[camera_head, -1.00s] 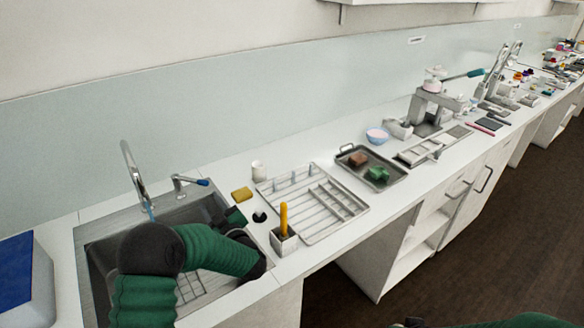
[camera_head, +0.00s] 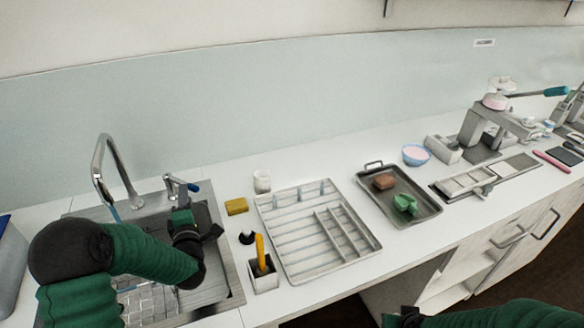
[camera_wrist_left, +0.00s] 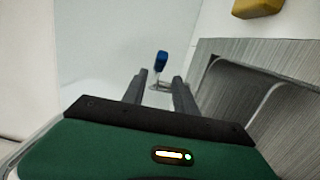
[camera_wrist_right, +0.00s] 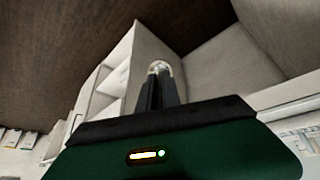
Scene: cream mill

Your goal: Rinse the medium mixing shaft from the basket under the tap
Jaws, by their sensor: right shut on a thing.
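The tap (camera_head: 100,172) arches over the sink at the left, with a short pale blue streak below its spout. Its blue-tipped lever (camera_head: 193,187) stands to the right. My left gripper (camera_head: 181,208) is in front of the lever. In the left wrist view its fingers (camera_wrist_left: 161,84) are open and empty, with the blue lever tip (camera_wrist_left: 161,60) just beyond them. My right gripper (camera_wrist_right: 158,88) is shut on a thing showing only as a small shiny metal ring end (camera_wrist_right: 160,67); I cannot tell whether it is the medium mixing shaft. A wire basket (camera_head: 150,303) lies in the sink, partly behind my arm.
A yellow sponge (camera_head: 236,206), a white cup (camera_head: 262,181) and a holder (camera_head: 264,280) with a yellow-handled tool stand right of the sink. Beyond are a white rack (camera_head: 290,265) and a metal tray (camera_head: 425,209). Below my right gripper are a cabinet and the dark floor.

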